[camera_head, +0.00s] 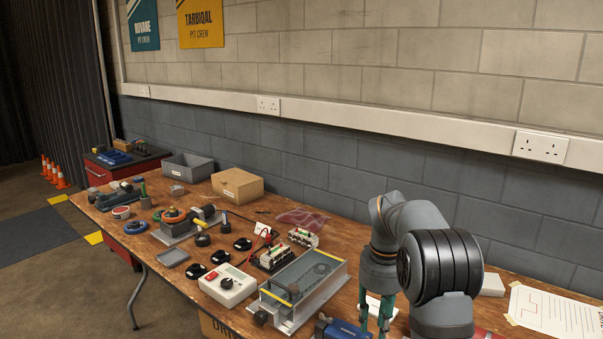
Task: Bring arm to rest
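My arm (437,262) stands at the right of the head view, over the right part of the wooden bench. It is bent, with the wrist at its left side. My gripper (374,322) points down, with two teal fingers apart and nothing seen between them. A small white object or card shows on the bench behind the fingers. The fingertips are near the lower picture edge, and I cannot tell whether they touch anything.
The bench (145,233) is crowded left of my gripper: a clear-lidded metal tray (305,281), a white control box (227,285), a blue object (343,329) close by, a cardboard box (237,185) and a grey bin (187,167). A taped paper sheet (556,314) lies right. The wall runs behind.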

